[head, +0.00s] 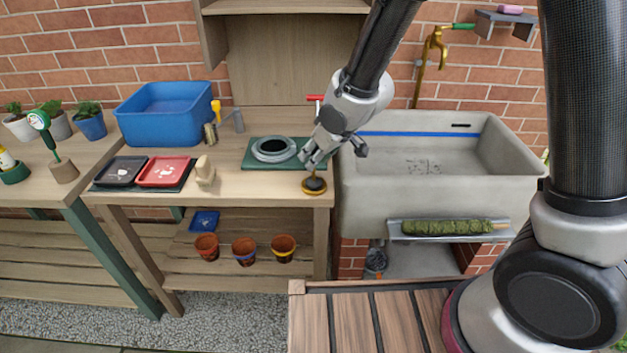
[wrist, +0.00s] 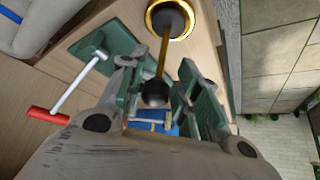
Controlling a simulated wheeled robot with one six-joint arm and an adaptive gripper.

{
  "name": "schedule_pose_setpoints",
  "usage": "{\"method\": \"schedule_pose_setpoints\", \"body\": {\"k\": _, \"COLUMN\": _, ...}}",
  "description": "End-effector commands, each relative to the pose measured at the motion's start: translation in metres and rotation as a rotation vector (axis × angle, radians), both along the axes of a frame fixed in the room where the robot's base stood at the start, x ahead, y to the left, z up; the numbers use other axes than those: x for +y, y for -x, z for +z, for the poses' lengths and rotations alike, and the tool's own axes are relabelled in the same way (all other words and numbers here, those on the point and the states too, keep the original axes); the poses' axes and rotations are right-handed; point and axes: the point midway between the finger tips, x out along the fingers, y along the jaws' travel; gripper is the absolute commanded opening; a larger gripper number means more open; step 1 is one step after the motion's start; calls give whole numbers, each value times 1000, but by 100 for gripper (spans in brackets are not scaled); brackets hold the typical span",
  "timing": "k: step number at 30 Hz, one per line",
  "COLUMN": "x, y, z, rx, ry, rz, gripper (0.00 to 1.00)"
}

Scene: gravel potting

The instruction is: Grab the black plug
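The black plug (head: 314,185) stands upright near the front right corner of the wooden bench, with a black body, a gold rim and a thin brass rod. In the wrist view its black base with the gold ring (wrist: 170,18) shows at the top, and the rod runs to a dark round knob (wrist: 155,93). My gripper (head: 330,157) is above the plug, pointing down. In the wrist view my gripper (wrist: 157,88) is open, with one finger on each side of the knob; whether either finger touches it I cannot tell.
A green mat (head: 247,160) with a grey ring (head: 274,149) lies just left of the plug. A red-handled tool (wrist: 75,90) is close by. The stone sink (head: 440,200) stands to the right. Red and black trays (head: 164,171) and a blue tub (head: 165,120) are further left.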

Motion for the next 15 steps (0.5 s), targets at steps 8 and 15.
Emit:
{"method": "schedule_pose_setpoints", "body": {"k": 8, "x": 13, "y": -16, "z": -32, "rx": 2, "ry": 2, "rz": 0, "gripper": 33}}
{"method": "schedule_pose_setpoints", "body": {"k": 15, "x": 19, "y": -22, "z": -44, "rx": 0, "ry": 0, "rz": 0, "gripper": 33}}
